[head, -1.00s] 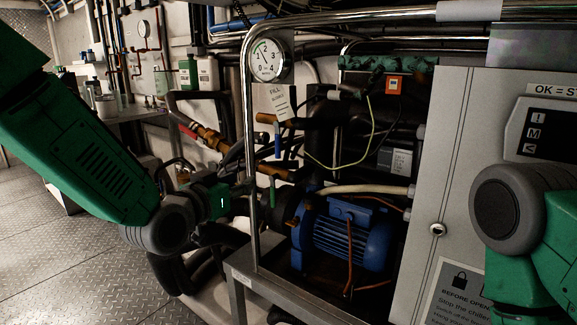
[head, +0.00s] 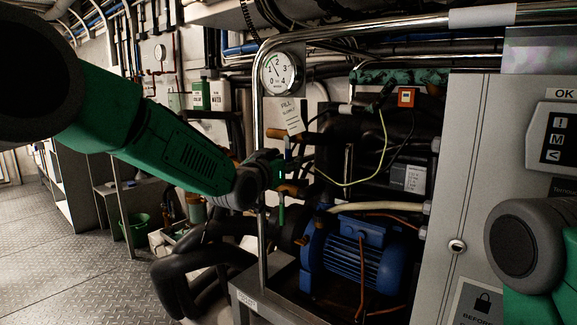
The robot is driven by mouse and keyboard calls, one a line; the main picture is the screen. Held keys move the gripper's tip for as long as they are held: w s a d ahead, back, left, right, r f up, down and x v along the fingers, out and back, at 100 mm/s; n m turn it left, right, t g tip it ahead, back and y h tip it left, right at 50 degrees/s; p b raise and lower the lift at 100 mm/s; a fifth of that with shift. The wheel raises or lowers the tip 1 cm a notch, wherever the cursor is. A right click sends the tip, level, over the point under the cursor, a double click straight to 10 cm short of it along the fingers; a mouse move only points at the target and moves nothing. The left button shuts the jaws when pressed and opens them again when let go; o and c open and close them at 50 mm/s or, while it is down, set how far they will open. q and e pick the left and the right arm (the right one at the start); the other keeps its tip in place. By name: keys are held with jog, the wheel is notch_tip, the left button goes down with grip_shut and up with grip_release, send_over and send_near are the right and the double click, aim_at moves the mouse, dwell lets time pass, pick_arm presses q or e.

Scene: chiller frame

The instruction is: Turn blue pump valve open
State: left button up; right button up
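The blue pump (head: 345,252) sits low inside the chiller frame. Two brass valves are left of it on the pipes, an upper one (head: 278,133) and a lower one (head: 292,189). A green lever (head: 281,212) hangs down from the lower valve. The blue lever, which hung from the upper valve earlier, is now hidden or too dark to make out beside my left gripper. My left gripper (head: 279,168) is between the two valves, by the frame's upright tube. Its fingers are too dark to tell whether they are open or touch the lever. My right gripper is out of view.
The shiny tube frame (head: 258,110) stands close to my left gripper. A round gauge (head: 279,73) and a paper tag (head: 292,116) are above it. A grey cabinet (head: 470,170) closes the right side. Open metal floor (head: 60,250) lies at left.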

pick_arm(q)
jog(key=shift+w+d, duration=0.1)
jog(key=shift+w, duration=0.15)
grip_shut()
jog(key=shift+s+d+r+n+g+p, duration=0.15)
jog(key=shift+s+d+n+g+p, duration=0.2)
jog(key=shift+n+p, duration=0.9)
jog(key=shift+s+d+r+n+g+p, duration=0.2)
jog(key=shift+d+n+p, duration=0.2)
jog(key=shift+n+p, duration=0.9)
jog(key=shift+s+d+r+n+g+p, duration=0.1)
jog(key=shift+s+d+n+g+p, duration=0.4)
jog(key=shift+p, duration=1.35)
jog(key=shift+w+n+t, duration=0.15)
jog(key=shift+n+t, duration=0.1)
